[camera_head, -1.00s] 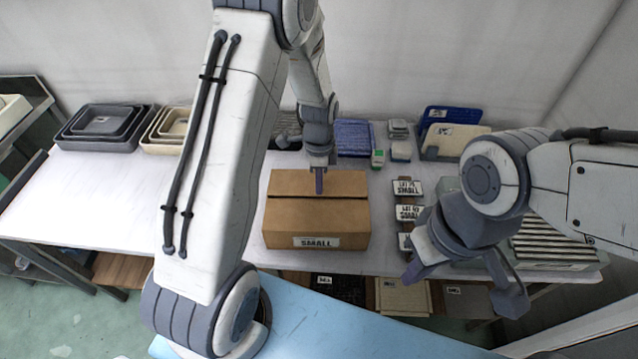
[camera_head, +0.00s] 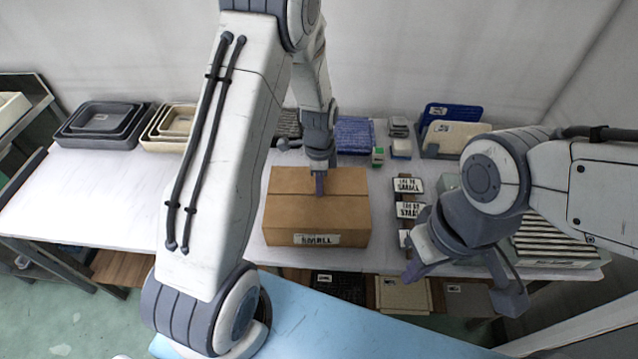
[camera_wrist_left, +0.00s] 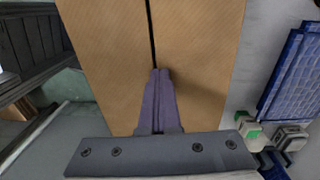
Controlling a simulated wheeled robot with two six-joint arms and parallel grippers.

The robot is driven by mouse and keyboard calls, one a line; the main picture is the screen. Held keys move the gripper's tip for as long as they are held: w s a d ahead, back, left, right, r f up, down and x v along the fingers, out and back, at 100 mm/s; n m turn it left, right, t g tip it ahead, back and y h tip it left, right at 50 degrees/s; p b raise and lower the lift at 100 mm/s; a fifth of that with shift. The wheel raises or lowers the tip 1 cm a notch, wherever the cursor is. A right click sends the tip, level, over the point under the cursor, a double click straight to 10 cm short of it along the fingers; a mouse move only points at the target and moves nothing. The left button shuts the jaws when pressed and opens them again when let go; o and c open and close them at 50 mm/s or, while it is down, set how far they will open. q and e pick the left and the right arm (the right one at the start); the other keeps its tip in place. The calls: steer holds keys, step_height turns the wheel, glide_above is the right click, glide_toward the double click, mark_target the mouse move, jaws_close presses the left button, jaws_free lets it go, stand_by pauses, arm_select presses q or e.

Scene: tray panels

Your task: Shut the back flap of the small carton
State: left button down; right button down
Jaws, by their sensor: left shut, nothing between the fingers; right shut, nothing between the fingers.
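The small carton (camera_head: 316,222) is a brown box with a white "SMALL" label, standing on the white table. Its top looks flat, with the back flap (camera_head: 290,181) and front flap meeting at a narrow seam. In the left wrist view the back flap (camera_wrist_left: 205,45) lies on the right of the dark seam. My left gripper (camera_head: 320,192) is shut and empty, its fingertips (camera_wrist_left: 158,72) over the carton top at the seam. I cannot tell whether they touch it. My right gripper (camera_head: 412,272) is shut and empty, to the right of the carton.
Label blocks (camera_head: 409,185) stand right of the carton, near my right gripper. Behind it are a blue basket (camera_head: 355,137) and small boxes (camera_head: 400,147). Nested trays (camera_head: 103,120) stand at the back left. The table (camera_head: 110,195) left of the carton is clear.

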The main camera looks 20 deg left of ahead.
arm_select(q)
steer(key=shift+s+f, duration=0.35)
steer(key=shift+f, duration=0.05)
steer(key=shift+w+r+p, duration=0.15)
steer(key=shift+r+p, duration=1)
step_height(320, 180, up, 3)
steer(key=shift+d+p, duration=0.1)
steer(key=shift+p, duration=1.15)
step_height(320, 180, up, 9)
steer(key=b, duration=0.2)
steer(key=s+d+r+n, duration=0.1)
steer(key=s+d+r, duration=0.3)
steer(key=d, duration=0.1)
steer(key=s+d+r+n, duration=0.2)
steer(key=s+d+n, duration=0.1)
steer(key=s, duration=0.6)
steer(key=s+d+r+n, duration=0.2)
steer(key=s+d, duration=0.3)
steer(key=s, duration=0.5)
steer(key=shift+s+r+n+t+h, duration=0.25)
steer(key=shift+n+t+h, duration=0.05)
steer(key=shift+n+h, duration=0.1)
steer(key=shift+d, duration=0.1)
